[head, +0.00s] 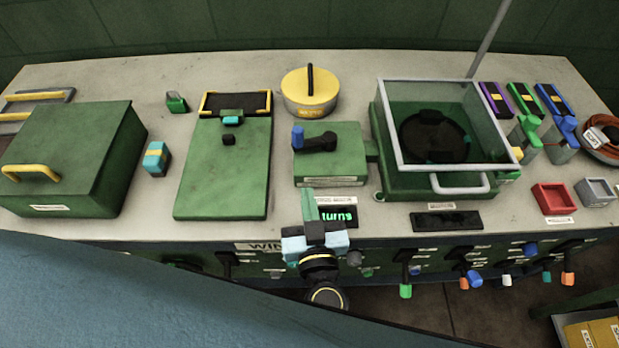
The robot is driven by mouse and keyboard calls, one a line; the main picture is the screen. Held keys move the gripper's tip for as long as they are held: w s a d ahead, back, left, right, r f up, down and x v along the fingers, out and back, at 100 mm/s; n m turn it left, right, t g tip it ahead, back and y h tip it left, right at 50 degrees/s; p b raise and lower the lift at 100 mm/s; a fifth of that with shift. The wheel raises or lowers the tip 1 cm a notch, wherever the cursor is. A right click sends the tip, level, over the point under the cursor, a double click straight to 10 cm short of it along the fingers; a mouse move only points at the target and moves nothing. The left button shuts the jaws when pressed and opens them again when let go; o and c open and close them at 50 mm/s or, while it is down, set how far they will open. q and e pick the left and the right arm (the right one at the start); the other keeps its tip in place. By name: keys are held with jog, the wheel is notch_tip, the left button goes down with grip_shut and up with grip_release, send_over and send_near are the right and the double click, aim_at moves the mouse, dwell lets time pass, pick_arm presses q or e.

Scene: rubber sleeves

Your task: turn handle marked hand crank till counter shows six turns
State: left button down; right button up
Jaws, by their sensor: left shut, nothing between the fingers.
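A green box (335,165) in the middle of the bench carries a black crank arm (318,144) with an upright blue knob (298,138) at its left end. The white label (330,182) on its front is too small to read. A black counter display (343,216) in front of the box shows "turns" in green; no number can be seen, and my gripper covers its left part. My left gripper (314,232) is shut and empty at the bench's front edge, below and apart from the crank. My right gripper is not in view.
A glass-lidded green machine (390,180) stands right of the crank box, a green slab (222,175) left of it, and a yellow-topped round container (310,93) behind. A large green box (68,160) stands far left. Several levers hang from the front panel.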

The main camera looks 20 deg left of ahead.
pick_arm(q)
send_near(299, 141)
jog(key=x, duration=0.6)
jog(key=shift+w+a, duration=0.2)
jog(key=shift+w, duration=0.2)
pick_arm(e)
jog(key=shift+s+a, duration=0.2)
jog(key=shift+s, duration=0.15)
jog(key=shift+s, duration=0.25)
